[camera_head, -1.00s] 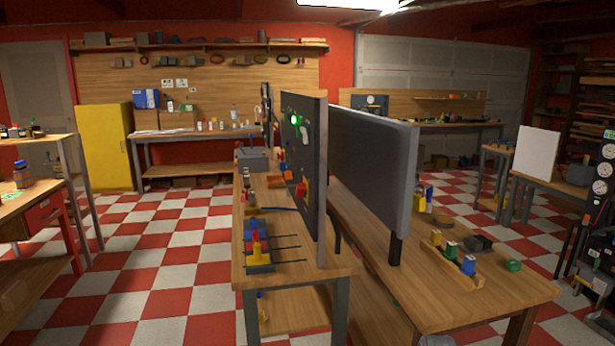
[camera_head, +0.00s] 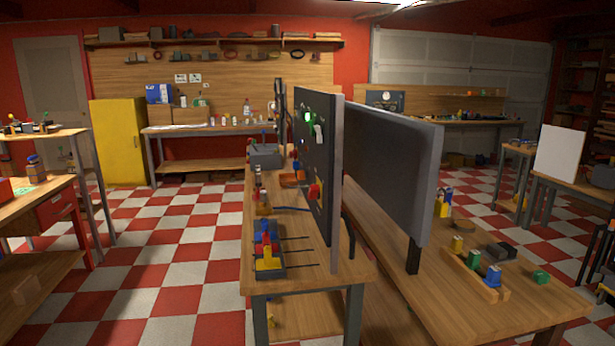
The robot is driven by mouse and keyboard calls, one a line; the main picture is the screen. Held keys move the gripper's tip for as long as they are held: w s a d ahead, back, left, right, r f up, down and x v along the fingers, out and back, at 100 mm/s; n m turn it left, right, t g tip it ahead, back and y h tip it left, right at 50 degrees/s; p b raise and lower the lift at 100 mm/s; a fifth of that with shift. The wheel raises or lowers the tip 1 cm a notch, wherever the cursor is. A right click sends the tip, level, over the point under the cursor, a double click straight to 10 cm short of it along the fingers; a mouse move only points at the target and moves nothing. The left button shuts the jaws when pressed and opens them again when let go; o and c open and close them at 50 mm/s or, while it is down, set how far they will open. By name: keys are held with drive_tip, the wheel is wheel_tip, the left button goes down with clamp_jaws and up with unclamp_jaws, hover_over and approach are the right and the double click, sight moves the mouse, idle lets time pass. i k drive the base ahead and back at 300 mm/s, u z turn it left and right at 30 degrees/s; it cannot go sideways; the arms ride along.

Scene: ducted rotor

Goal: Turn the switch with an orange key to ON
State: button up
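A dark upright panel (camera_head: 322,222) stands on the near wooden bench, seen almost edge-on. On its left face are a lit green lamp (camera_head: 308,116), a pale handle-like part (camera_head: 319,133) and a small red and yellow part (camera_head: 314,191). An orange item (camera_head: 291,180) shows beside the panel, lower down. At this steep angle I cannot tell which part is the switch with the orange key, nor its position. My gripper is not in view.
The bench (camera_head: 300,284) also holds a block with red, blue and yellow parts (camera_head: 268,255). A second bench (camera_head: 440,290) with a grey board (camera_head: 390,165) adjoins it on the right. The checkered floor (camera_head: 170,240) to the left is clear, up to a yellow cabinet (camera_head: 118,142).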

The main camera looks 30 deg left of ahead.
sight(301, 174)
drive_tip(key=k, duration=1.3)
drive_tip(key=u, duration=1.3)
drive_tip(key=i, duration=1.3)
drive_tip(key=u, duration=0.05)
